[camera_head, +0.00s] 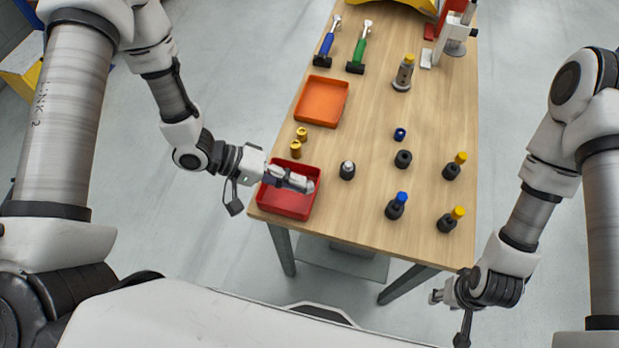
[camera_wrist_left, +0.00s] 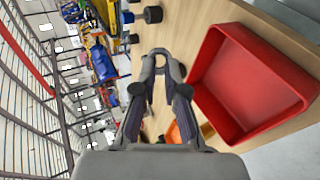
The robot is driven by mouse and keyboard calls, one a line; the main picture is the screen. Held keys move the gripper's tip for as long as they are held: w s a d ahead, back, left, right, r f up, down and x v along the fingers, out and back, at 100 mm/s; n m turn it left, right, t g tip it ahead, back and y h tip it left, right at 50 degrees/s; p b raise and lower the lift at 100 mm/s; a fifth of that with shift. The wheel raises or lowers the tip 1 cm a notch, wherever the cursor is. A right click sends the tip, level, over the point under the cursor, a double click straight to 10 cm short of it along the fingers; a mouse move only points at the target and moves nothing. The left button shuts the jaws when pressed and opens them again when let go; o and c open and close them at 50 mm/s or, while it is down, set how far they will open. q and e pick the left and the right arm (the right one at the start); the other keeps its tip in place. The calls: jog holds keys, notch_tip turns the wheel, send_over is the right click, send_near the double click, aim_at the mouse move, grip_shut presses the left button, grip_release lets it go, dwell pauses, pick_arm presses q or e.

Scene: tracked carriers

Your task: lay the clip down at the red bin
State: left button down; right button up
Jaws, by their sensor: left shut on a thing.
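The red bin (camera_head: 272,206) stands at the near left corner of the table, open at the top. In the left wrist view the red bin (camera_wrist_left: 210,112) is right of the fingers and its visible floor is bare. My left gripper (camera_head: 296,181) appears in front of the bin's far part in the head view. It is shut on the clip, a dark grey looped piece (camera_wrist_left: 163,56) at the fingertips (camera_wrist_left: 168,85). The fingers partly hide the clip. My right gripper (camera_head: 437,297) is off the table's near right side, too small to tell open from shut.
An orange tray (camera_head: 322,101) and two brass pieces (camera_head: 298,143) lie beyond the red bin. A dark, silver-topped piece (camera_head: 347,170) stands just right of it. Several dark holders with yellow or blue tops (camera_head: 396,206) stand further right.

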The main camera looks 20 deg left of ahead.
pick_arm(q)
jog(key=shift+m+y, duration=0.3)
jog(key=shift+m, duration=0.1)
jog(key=f+b, duration=0.1)
jog(key=f, duration=0.1)
jog(key=a+f+b, duration=0.1)
jog(key=f, duration=0.1)
jog(key=f+b, duration=0.1)
jog(key=f, duration=0.1)
jog(key=shift+s+a+f, duration=0.15)
jog(key=shift+a+f, duration=0.2)
jog(key=shift+a+f+b, duration=0.15)
jog(key=shift+f+b, duration=0.55)
jog(key=shift+f, duration=0.1)
pick_arm(e)
jog(key=f, duration=0.4)
jog(key=shift+a+f, duration=0.1)
jog(key=shift+a, duration=0.25)
pick_arm(q)
jog(key=c, duration=1.2)
grip_release()
jog(key=shift+s, duration=0.1)
jog(key=shift+o, duration=0.2)
